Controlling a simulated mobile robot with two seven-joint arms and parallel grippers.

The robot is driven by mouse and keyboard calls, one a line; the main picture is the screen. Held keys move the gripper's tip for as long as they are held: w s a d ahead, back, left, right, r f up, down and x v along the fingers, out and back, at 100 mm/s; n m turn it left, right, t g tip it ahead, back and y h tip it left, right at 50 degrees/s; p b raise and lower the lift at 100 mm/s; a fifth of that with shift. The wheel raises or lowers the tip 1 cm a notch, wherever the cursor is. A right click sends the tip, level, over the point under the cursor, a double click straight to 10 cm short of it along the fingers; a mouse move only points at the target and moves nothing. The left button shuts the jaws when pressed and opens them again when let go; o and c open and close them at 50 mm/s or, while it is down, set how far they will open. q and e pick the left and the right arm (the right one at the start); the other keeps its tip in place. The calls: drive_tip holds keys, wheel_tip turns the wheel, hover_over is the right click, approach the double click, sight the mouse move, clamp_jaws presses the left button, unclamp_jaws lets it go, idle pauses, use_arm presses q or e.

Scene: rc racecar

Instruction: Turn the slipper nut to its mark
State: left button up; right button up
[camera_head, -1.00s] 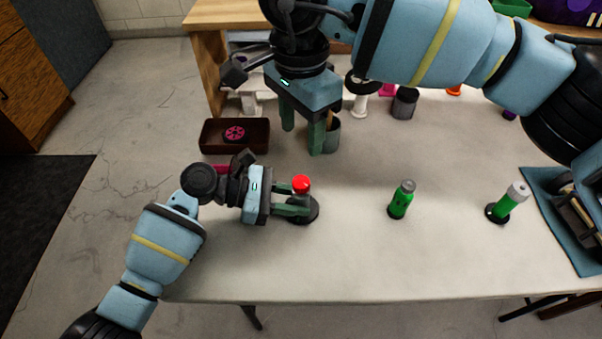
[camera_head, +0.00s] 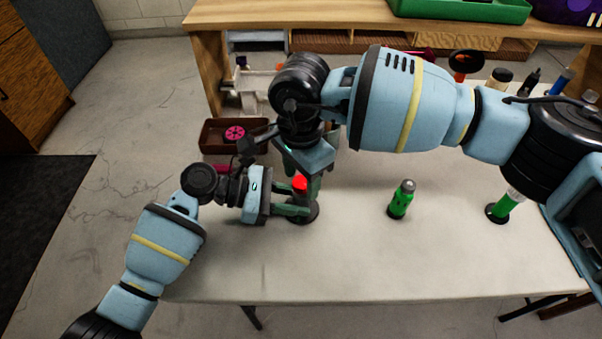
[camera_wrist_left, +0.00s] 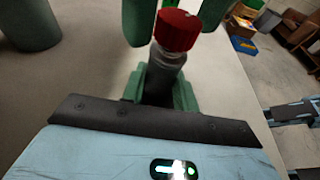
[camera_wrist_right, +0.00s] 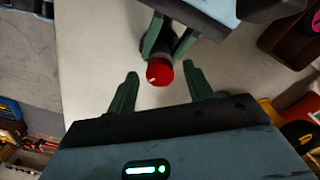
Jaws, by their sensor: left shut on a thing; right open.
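The slipper nut appears to be the red cap (camera_head: 300,183) on a dark upright post; it also shows in the left wrist view (camera_wrist_left: 176,30) and right wrist view (camera_wrist_right: 160,72). A small white mark shows on the cap in the right wrist view. My left gripper (camera_head: 297,209) is shut on the dark post (camera_wrist_left: 164,75) below the cap, just above its round black base. My right gripper (camera_wrist_right: 162,88) is open and points down over the cap. Its fingertips are on either side of the cap, apart from it. The target mark cannot be made out.
A green bottle (camera_head: 401,200) stands to the right on the pale table (camera_head: 380,265). A brown tray (camera_head: 215,150) with a pink wheel (camera_head: 235,133) lies behind left. The table's front middle is clear.

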drive_tip(key=c, duration=1)
drive_tip(key=m, duration=0.6)
drive_tip(key=shift+m, duration=0.3)
drive_tip(key=m, duration=0.5)
drive_tip(key=shift+m, duration=0.4)
drive_tip(key=o, duration=1)
